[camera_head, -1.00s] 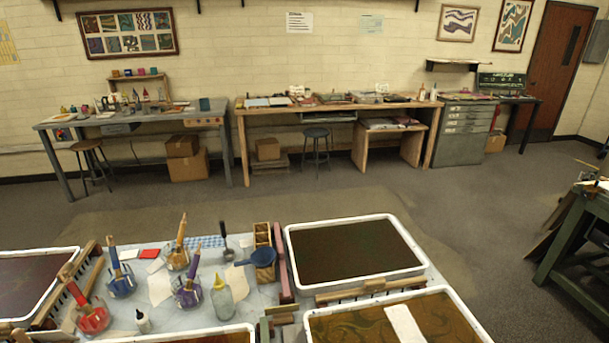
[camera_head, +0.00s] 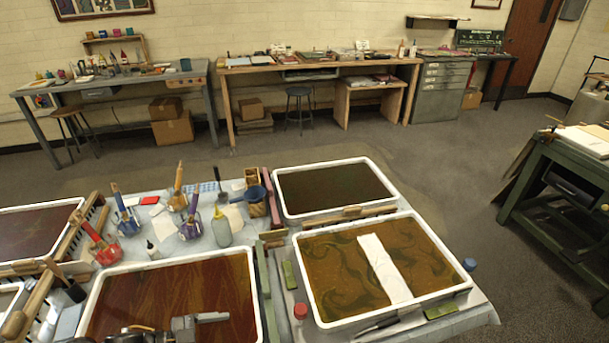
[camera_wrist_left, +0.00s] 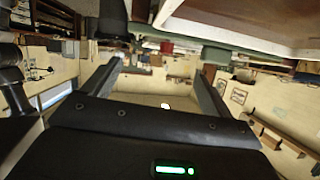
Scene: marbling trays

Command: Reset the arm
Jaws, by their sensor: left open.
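My left gripper (camera_wrist_left: 155,72) shows in the left wrist view with its two dark fingers apart and nothing between them. The room's far wall shows through the gap. In the head view a grey and black part of my arm (camera_head: 190,325) shows at the bottom edge, over the front middle tray (camera_head: 252,300); I cannot make out fingertips there. My right gripper is in neither view.
A tray with a white strip (camera_head: 312,300) stands front right, and a dark tray (camera_head: 278,200) behind it. Ink jars, a red one (camera_head: 107,254) among them, stand left of centre. A green bench (camera_head: 560,170) is at right; open floor lies behind the table.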

